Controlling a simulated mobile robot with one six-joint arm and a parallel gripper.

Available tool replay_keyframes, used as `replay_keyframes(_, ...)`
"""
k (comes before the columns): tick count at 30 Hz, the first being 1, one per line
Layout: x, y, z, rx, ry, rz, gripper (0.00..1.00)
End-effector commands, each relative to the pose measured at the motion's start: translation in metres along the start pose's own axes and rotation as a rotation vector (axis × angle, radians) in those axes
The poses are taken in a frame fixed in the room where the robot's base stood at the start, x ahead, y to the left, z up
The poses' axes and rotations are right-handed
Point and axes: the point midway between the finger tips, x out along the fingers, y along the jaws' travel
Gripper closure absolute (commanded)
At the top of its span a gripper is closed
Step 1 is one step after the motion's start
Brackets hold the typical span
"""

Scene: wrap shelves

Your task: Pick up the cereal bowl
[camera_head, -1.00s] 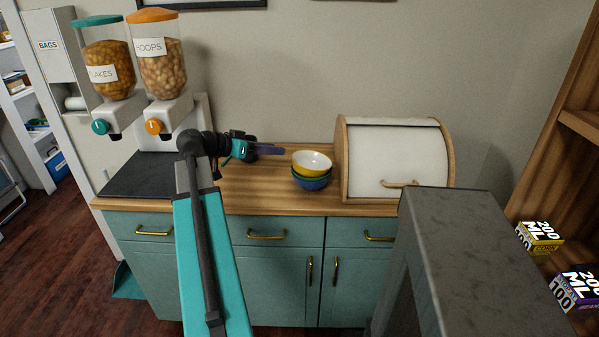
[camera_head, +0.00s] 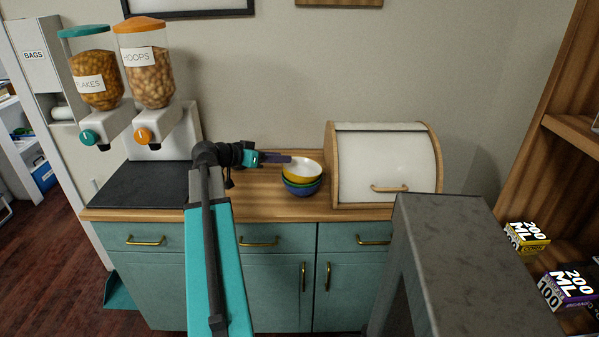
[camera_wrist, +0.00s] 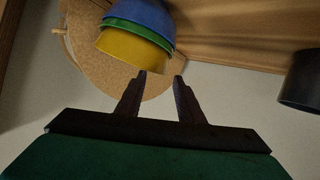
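A stack of nested bowls stands on the wooden counter left of the bread box. The yellow bowl (camera_head: 302,171), white inside, is on top. A green bowl (camera_head: 302,184) and a blue bowl (camera_head: 301,190) are under it. The wrist view shows the same yellow (camera_wrist: 130,47), green (camera_wrist: 138,30) and blue (camera_wrist: 142,15) bowls upside down in the picture. My gripper (camera_head: 288,160) is at the left side of the yellow bowl, near its rim. In the wrist view my gripper (camera_wrist: 161,76) has its fingers apart with nothing between them. The fingertips are close to the yellow bowl; contact cannot be told.
The bread box (camera_head: 388,165) stands close to the right of the bowls. Two cereal dispensers, flakes (camera_head: 96,80) and hoops (camera_head: 149,77), stand at the left behind a dark mat (camera_head: 145,186). The counter (camera_head: 262,204) in front of the bowls is clear.

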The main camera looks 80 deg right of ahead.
Motion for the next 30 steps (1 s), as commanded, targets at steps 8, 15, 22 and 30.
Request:
replay_keyframes(8, 0.014, 0.000, 0.000, 0.000, 0.000, -0.001, 0.66)
replay_keyframes(15, 0.013, -0.001, 0.000, 0.000, 0.000, -0.001, 0.66)
replay_keyframes(22, 0.026, -0.002, -0.001, -0.002, 0.000, -0.001, 0.66)
replay_keyframes(30, 0.057, -0.002, 0.000, -0.001, 0.000, -0.001, 0.66)
